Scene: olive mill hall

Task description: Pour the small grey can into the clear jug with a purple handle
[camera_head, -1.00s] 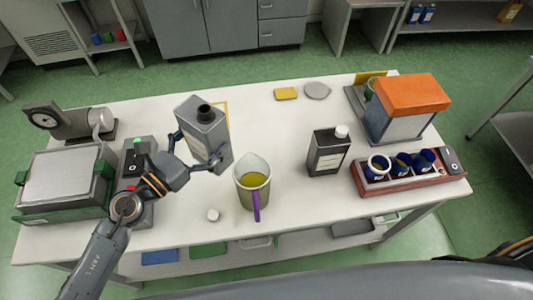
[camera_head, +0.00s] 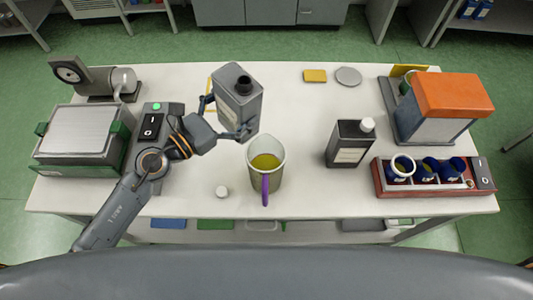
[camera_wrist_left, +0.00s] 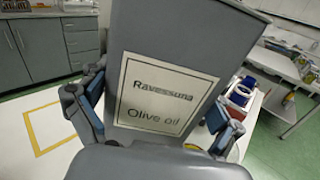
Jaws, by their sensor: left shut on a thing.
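The small grey can (camera_head: 238,100) is in my left gripper (camera_head: 226,118), held above the table behind and a little left of the jug. Its dark open mouth faces up and it leans slightly. In the left wrist view the can (camera_wrist_left: 190,50) fills the middle, with a label reading "Ravessuna Olive oil", and the fingers press on both its sides. The clear jug with a purple handle (camera_head: 266,181) stands upright on the table and holds yellow-green liquid. The can's mouth is apart from the jug's rim. My right gripper is not in view.
A second grey can with a white cap (camera_head: 348,146) stands right of the jug. A small white cap (camera_head: 222,191) lies left of it. A red rack (camera_head: 432,187) with blue cups and an orange-topped machine (camera_head: 445,95) are at the right. A green-handled box (camera_head: 80,130) stands left.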

